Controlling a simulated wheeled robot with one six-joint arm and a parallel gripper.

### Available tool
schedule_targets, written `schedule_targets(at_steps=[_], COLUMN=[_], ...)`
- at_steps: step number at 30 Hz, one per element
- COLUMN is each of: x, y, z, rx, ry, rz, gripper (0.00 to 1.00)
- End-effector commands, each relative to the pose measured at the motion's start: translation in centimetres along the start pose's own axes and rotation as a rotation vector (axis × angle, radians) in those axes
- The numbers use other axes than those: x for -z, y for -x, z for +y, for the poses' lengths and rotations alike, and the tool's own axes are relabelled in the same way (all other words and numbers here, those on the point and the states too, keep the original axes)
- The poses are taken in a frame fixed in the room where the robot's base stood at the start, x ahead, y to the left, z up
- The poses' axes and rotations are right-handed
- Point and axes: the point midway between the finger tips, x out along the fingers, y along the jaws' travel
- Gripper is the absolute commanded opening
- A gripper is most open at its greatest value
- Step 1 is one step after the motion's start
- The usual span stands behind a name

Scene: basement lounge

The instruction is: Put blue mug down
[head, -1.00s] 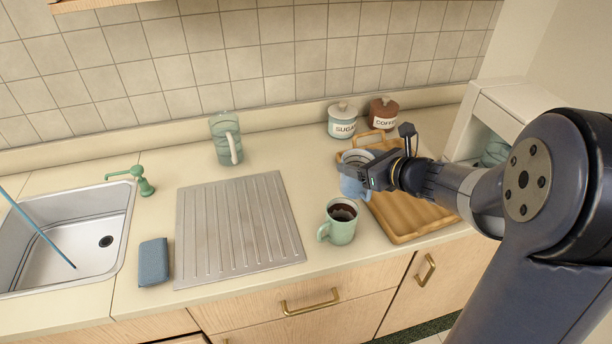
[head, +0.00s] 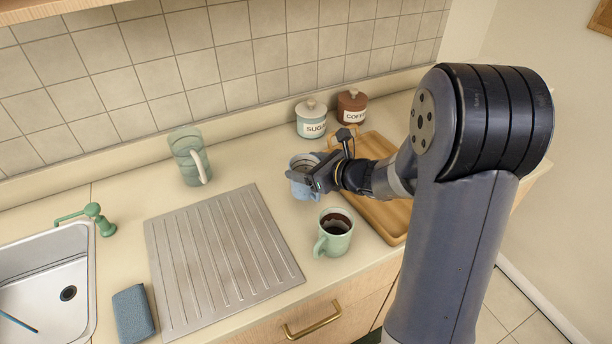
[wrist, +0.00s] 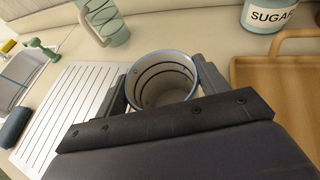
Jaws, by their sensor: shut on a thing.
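The blue mug (head: 303,186) is light blue and roughly upright, between the metal drainboard and the wooden tray. My gripper (head: 308,180) is shut on it from the right. In the wrist view the blue mug (wrist: 162,80) sits between the two fingers of my gripper (wrist: 163,88), and its inside looks empty. I cannot tell whether its base touches the counter (head: 270,150). My gripper hides part of its right side.
A green mug (head: 334,234) with dark liquid stands just in front. The wooden tray (head: 388,222) is to the right, the drainboard (head: 222,262) to the left. Bare counter lies between pitcher and mug.

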Motion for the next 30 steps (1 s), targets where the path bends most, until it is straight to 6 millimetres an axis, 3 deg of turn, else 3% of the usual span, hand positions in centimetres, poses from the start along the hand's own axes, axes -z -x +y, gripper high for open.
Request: schedule_targets(at_steps=[6,21,22,30], x=[2.6,3.4,3.3,3.2], y=[-1.1,-1.4,-1.4,-1.3], z=[0.0,0.0,0.0,0.0], rx=[-0.001,0.001,0.001,0.000], ry=[-0.003,-0.001,-0.001,-0.001], rz=[0.002,-0.001,0.001,0.001], gripper=[0.07,0.07,0.71,0.91])
